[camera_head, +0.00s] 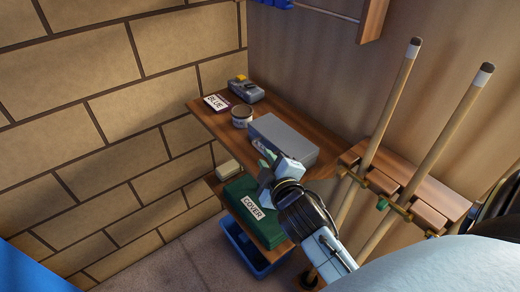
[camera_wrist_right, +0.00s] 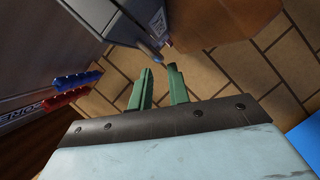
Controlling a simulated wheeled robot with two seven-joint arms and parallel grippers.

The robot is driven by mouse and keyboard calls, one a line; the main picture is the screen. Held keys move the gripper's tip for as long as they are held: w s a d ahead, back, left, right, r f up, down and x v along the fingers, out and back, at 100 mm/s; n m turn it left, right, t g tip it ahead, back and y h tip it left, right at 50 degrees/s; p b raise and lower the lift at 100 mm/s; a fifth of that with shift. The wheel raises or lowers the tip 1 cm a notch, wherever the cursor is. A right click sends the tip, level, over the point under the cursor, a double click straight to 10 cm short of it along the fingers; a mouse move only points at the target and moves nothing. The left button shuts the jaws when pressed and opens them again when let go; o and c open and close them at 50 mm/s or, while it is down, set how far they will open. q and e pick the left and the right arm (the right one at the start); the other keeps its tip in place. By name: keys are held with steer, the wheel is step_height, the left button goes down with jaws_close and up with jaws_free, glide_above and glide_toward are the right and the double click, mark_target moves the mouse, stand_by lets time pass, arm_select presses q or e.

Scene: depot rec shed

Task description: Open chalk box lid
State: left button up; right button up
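A grey box (camera_head: 286,137) with a flat, closed top sits on the upper wooden shelf. It looks like the chalk box, but its front label is too small to read and partly hidden by my gripper. My right gripper (camera_head: 266,165) is at the box's front edge, just below the label. In the right wrist view, its two green fingers (camera_wrist_right: 161,80) stand apart with a narrow gap and nothing between them. A small blue-and-orange tip (camera_wrist_right: 151,52) shows just beyond them, near a grey surface (camera_wrist_right: 112,17). Contact cannot be told. My left gripper is not in view.
The shelf (camera_head: 209,120) also holds a tin (camera_head: 242,116), a card marked BLUE (camera_head: 216,102) and a grey device (camera_head: 246,90). Below is a green case marked COVER (camera_head: 250,220) over a blue bin (camera_head: 240,245). Cues (camera_head: 440,145) stand in a rack at right.

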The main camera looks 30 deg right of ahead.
mark_target(261, 152)
steer(key=x, duration=0.6)
steer(key=shift+w+d, duration=0.1)
steer(key=shift+w, duration=0.1)
jaws_close()
